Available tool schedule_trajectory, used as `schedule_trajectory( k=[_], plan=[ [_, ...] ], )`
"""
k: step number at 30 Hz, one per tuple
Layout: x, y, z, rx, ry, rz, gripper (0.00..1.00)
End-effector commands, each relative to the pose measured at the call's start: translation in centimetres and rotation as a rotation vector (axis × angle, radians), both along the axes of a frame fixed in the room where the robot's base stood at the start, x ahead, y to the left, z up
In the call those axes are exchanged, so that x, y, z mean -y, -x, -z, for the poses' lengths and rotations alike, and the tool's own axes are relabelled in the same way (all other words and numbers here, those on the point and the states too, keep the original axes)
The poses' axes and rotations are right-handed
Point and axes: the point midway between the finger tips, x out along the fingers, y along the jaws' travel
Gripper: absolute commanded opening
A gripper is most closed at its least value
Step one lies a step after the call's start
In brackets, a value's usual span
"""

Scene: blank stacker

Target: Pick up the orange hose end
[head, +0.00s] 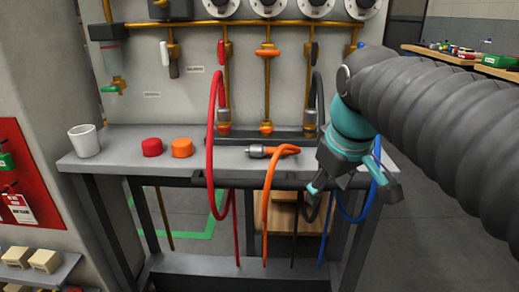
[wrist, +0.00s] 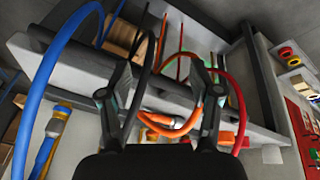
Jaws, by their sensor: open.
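The orange hose (head: 268,195) rises from below the bench and bends over its front edge. Its end, a grey metal connector (head: 258,151), lies on the bench top pointing left. My gripper (head: 350,187) is open and empty, at the right part of the bench front, to the right of the orange hose end and apart from it. In the wrist view the two fingers (wrist: 160,75) are spread, with the orange hose (wrist: 172,131) showing between them farther back. The connector is hard to make out in that view.
A red hose (head: 212,150) loops left of the orange one. A black hose (head: 319,100) and a blue hose (head: 366,210) hang near my gripper. A white cup (head: 85,141), a red cap (head: 152,147) and an orange cap (head: 182,147) stand at the bench's left. A dark rail (head: 250,180) runs along the bench front.

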Motion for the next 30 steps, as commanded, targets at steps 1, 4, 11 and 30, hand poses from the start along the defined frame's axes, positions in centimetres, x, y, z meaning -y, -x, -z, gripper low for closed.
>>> schedule_trajectory(
  k=[1, 4, 11, 30],
  plan=[
    [-0.8, -1.7, -1.6, -0.017, 0.021, -0.066, 0.63],
    [-2.4, -4.5, -4.4, -0.05, 0.065, -0.202, 0.63],
    [-6.4, -10.3, -9.3, -0.123, 0.155, -0.521, 0.63],
    [-12.9, -16.1, -11.8, -0.223, 0.255, -0.985, 0.63]
  ],
)
